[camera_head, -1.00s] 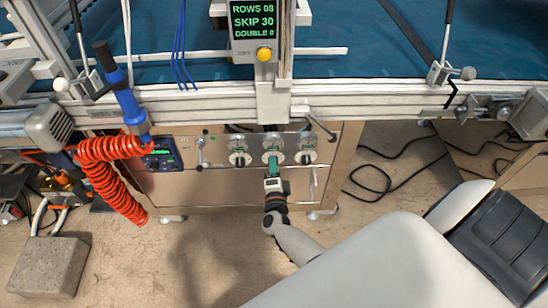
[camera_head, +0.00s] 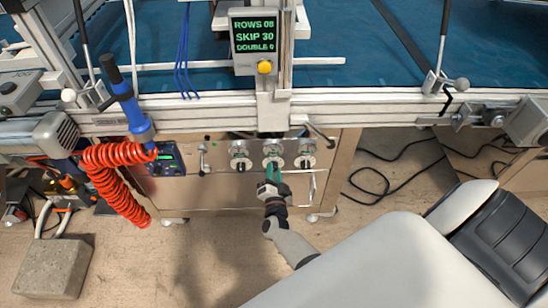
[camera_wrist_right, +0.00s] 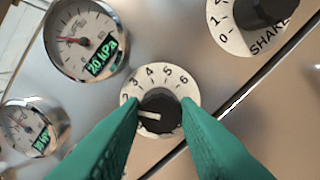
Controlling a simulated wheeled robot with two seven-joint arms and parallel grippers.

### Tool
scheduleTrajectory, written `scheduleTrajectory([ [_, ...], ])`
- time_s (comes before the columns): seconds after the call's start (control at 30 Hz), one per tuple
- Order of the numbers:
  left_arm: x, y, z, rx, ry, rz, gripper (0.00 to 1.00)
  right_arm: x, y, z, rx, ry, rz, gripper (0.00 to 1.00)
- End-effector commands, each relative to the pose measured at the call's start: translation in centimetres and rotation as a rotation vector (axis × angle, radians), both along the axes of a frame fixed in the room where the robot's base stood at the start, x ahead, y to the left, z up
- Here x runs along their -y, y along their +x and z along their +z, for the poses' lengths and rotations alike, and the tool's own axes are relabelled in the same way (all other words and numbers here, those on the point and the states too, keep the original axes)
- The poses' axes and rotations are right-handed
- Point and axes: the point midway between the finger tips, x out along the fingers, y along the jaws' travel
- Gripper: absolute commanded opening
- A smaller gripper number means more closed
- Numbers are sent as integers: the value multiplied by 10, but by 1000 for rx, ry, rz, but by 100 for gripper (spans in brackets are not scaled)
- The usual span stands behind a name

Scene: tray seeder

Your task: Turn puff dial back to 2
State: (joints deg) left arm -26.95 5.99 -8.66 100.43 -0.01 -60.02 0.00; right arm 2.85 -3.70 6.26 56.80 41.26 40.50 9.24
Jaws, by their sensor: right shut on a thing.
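The puff dial appears to be the numbered dial (camera_wrist_right: 160,84) in the right wrist view, with a black knob and a white pointer; its name is not readable. The pointer faces left, a little below the 2; the scale there is hidden by a finger. My right gripper (camera_wrist_right: 161,116) has its green fingers on both sides of the knob (camera_wrist_right: 160,102) and is shut on it. In the head view my right gripper (camera_head: 272,170) reaches the middle dial (camera_head: 272,148) of three on the metal panel. My left gripper is not in view.
A SHAKE dial (camera_wrist_right: 236,38) and a gauge reading about 20 kPa (camera_wrist_right: 84,38) flank the dial. A display (camera_head: 254,36) reads ROWS 08, SKIP 30, DOUBLE 0. A red coiled hose (camera_head: 112,180) hangs left. A rail (camera_head: 370,108) runs above the panel.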

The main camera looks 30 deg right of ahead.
Motion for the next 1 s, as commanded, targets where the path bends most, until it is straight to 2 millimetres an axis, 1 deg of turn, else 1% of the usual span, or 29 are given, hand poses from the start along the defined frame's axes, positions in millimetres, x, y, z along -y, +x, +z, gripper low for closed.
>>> scheduleTrajectory([
  [0.37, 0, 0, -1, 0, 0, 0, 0, -1, -1, -2, -7, -1, 2, 6],
  [0.4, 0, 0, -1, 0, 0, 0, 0, -1, -1, -2, -7, -1, 2, 30],
  [0.47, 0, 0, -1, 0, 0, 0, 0, -1, -1, -2, -7, 0, 2, 40],
  [0.5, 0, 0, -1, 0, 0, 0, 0, -1, -1, -2, -6, -1, 1, 46],
  [0.53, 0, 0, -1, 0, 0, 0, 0, -1, -1, -2, -6, -1, 2, 50],
  [0.8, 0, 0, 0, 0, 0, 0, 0, -1, -1, -1, -4, -2, 1, 50],
  [0.93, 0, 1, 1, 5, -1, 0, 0, -6, -8, 0, -5, -1, 1, 50],
  [0.97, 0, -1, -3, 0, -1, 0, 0, -8, -12, -1, -6, 0, 1, 50],
  [1.0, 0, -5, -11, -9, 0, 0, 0, -11, -18, -1, -6, 0, 0, 50],
])
